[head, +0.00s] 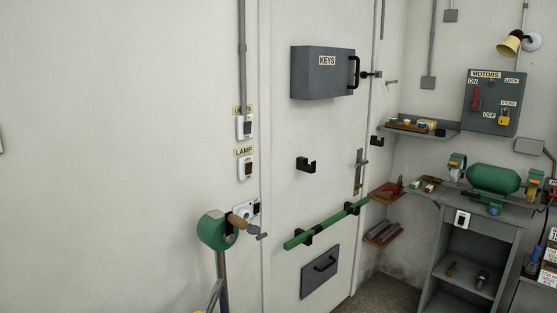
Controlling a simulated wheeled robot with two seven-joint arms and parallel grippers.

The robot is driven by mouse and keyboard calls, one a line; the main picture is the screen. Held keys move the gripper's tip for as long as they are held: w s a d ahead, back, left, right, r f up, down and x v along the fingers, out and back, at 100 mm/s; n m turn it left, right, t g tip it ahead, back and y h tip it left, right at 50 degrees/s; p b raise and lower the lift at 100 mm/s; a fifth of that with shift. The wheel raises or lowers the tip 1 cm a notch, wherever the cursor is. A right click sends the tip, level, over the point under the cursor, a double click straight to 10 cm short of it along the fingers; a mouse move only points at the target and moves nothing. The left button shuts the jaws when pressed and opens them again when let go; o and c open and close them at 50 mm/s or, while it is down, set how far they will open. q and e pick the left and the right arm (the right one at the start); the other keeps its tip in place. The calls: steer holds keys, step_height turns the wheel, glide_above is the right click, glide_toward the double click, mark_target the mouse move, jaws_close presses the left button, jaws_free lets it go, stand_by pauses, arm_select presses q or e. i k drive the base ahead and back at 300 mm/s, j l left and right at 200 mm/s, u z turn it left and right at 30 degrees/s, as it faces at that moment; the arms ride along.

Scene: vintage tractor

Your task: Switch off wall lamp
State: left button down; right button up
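The wall lamp (512,43), with a yellow shade and a pale round mount, is on the right wall near the top right corner. I cannot tell whether it is lit. A white switch plate with a brown rocker (247,167) is on the left wall beside the door, under a label reading "LAMP" (244,152). The rocker's position is too small to tell. A similar switch with a dark rocker (245,126) is just above it, under a label (243,110) that is hard to read.
The door carries a grey "KEYS" box (322,73) and a green bar (326,225). A "MOTORS" panel (493,102) and a workbench (478,211) are at right.

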mark_target(248, 166)
steer(key=i+l, duration=0.6)
steer(key=i+l+z, duration=0.1)
steer(key=i+l, duration=0.45)
steer(key=i, duration=0.25)
